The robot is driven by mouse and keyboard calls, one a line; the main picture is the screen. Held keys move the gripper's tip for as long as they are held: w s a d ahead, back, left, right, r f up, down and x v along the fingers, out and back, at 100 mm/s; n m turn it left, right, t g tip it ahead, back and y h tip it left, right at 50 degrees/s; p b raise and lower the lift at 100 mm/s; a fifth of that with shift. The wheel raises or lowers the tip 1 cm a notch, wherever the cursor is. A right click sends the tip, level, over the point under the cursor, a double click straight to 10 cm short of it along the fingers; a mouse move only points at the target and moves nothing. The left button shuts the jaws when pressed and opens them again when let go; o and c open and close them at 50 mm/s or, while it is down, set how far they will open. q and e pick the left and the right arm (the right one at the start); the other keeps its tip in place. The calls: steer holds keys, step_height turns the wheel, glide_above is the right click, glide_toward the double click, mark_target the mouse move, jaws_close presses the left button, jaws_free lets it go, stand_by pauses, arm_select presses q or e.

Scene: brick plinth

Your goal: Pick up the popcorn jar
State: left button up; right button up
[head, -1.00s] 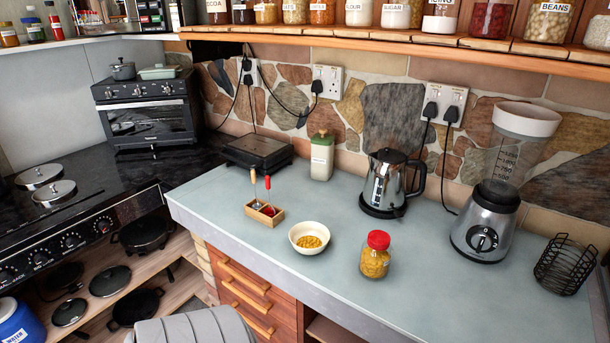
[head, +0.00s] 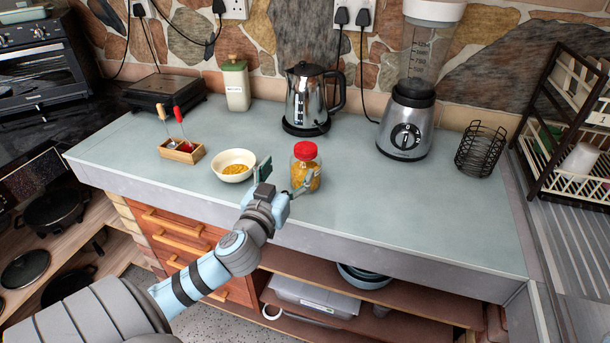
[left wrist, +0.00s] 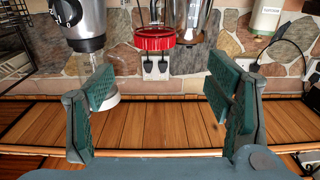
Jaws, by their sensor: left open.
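The popcorn jar (head: 306,165) has clear glass, yellow contents and a red lid. It stands upright near the front edge of the grey counter (head: 400,205). My left gripper (head: 287,172) is open and empty at the counter's front edge. Its right finger overlaps the lower part of the jar in the head view; I cannot tell if they touch. In the left wrist view, which is upside down, the red lid (left wrist: 155,38) shows beyond the gap between the open fingers (left wrist: 160,95). My right gripper is not in view.
A white bowl (head: 233,165) of yellow kernels stands just left of the gripper. A wooden caddy (head: 183,152) is farther left. A kettle (head: 306,100), a blender (head: 405,125) and a black wire basket (head: 480,150) stand behind and right. The counter right of the jar is clear.

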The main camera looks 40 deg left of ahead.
mark_target(302, 156)
arm_select(q)
steer(key=x, duration=0.7)
steer(key=d+f+x, duration=0.1)
steer(key=x, duration=0.3)
steer(key=shift+w, duration=0.2)
steer(key=shift+s, duration=0.2)
jaws_close()
